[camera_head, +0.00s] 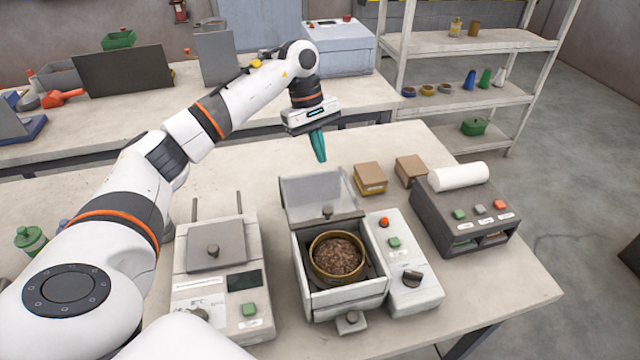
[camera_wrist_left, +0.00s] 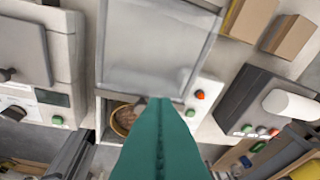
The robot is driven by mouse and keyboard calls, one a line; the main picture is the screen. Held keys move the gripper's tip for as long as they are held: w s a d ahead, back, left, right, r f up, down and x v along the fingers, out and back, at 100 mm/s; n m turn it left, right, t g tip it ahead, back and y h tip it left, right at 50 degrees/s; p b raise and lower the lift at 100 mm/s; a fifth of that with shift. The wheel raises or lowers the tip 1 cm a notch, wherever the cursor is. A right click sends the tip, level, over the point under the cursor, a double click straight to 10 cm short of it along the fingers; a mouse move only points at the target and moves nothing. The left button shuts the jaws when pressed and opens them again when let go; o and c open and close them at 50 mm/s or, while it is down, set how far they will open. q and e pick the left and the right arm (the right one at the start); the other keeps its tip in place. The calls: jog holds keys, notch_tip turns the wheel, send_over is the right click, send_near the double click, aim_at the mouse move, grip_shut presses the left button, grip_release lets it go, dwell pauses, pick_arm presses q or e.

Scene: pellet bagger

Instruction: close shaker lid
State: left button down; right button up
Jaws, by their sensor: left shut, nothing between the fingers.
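The shaker (camera_head: 345,300) is a white box on the table with a control panel (camera_head: 405,270) on its right side. Its grey lid (camera_head: 318,200) stands open, tilted up at the back, with a small knob near its lower edge. A round brass sieve (camera_head: 338,258) full of brown pellets sits inside. My left gripper (camera_head: 318,146) is shut and empty, above and behind the raised lid. In the left wrist view the lid (camera_wrist_left: 155,50) lies beyond the teal fingers (camera_wrist_left: 160,110), which partly hide the shaker and the sieve (camera_wrist_left: 124,118). My right gripper is not in view.
A white scale-like device (camera_head: 220,280) stands left of the shaker. Two cardboard boxes (camera_head: 370,178) sit behind it, and a dark label printer (camera_head: 470,215) with a white roll stands to the right. The front right table corner is clear.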

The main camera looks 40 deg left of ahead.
pick_arm(q)
jog(key=s+a+r+y, duration=0.1)
jog(key=a, duration=0.2)
jog(key=p, duration=0.4)
send_near(320, 209)
jog(key=shift+g, duration=0.3)
jog(key=f, duration=0.1)
jog(key=w+a+f, duration=0.1)
jog(key=f, duration=0.1)
jog(key=shift+w+a+f, duration=0.15)
jog(key=shift+a+f, duration=0.1)
jog(key=shift+a, duration=0.05)
jog(key=d, duration=0.1)
jog(key=d+p, duration=0.1)
jog(key=s+d+p, duration=0.1)
jog(key=shift+s+f, duration=0.1)
jog(key=shift+f, duration=0.25)
jog(key=shift+s+d+f+p, duration=0.1)
jog(key=shift+s+d+p, duration=0.15)
jog(key=shift+d+p, duration=0.15)
jog(key=shift+f, duration=0.1)
